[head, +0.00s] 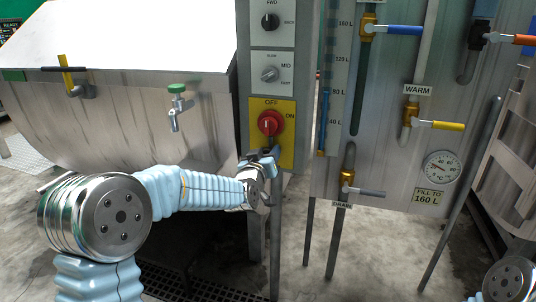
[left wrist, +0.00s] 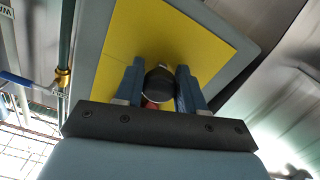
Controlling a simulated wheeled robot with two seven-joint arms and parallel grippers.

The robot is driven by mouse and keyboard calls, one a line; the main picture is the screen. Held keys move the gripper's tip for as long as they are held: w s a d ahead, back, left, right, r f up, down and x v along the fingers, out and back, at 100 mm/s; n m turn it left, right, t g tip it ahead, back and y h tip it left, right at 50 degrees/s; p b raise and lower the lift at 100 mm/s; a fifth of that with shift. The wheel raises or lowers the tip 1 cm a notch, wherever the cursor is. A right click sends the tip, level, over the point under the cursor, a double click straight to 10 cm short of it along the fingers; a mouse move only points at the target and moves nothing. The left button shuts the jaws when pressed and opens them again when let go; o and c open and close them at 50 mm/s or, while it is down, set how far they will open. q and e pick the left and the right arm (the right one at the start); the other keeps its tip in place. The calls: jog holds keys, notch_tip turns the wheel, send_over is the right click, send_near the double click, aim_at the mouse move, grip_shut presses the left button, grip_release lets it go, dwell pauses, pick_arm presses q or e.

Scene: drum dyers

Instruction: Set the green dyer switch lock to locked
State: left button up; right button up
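The dyer switch (head: 270,123) is a round red knob on a yellow plate marked OFF and ON, on the grey control post in the head view. A dark stub shows just under it. My left gripper (head: 264,155) is at the lower part of the yellow plate, below the red knob. In the left wrist view, the blue fingers (left wrist: 160,88) stand on both sides of a dark rounded piece (left wrist: 159,85), with no clear gap. A bit of red shows below that piece, and the yellow plate (left wrist: 190,40) lies behind. My right gripper is out of view.
To the right is a panel with the WARM valve (head: 440,125), the DRAIN valve (head: 365,192) and a gauge (head: 440,166). A steel drum (head: 140,135) with a green-topped tap (head: 177,100) is on the left.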

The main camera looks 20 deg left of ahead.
pick_arm(q)
grip_shut()
jog(key=shift+r, duration=1.2)
jog(key=shift+o, duration=2.3)
grip_release()
jog(key=s+b, duration=0.2)
jog(key=s, duration=1.2)
jog(key=shift+a, duration=0.2)
jog(key=shift+w, duration=0.1)
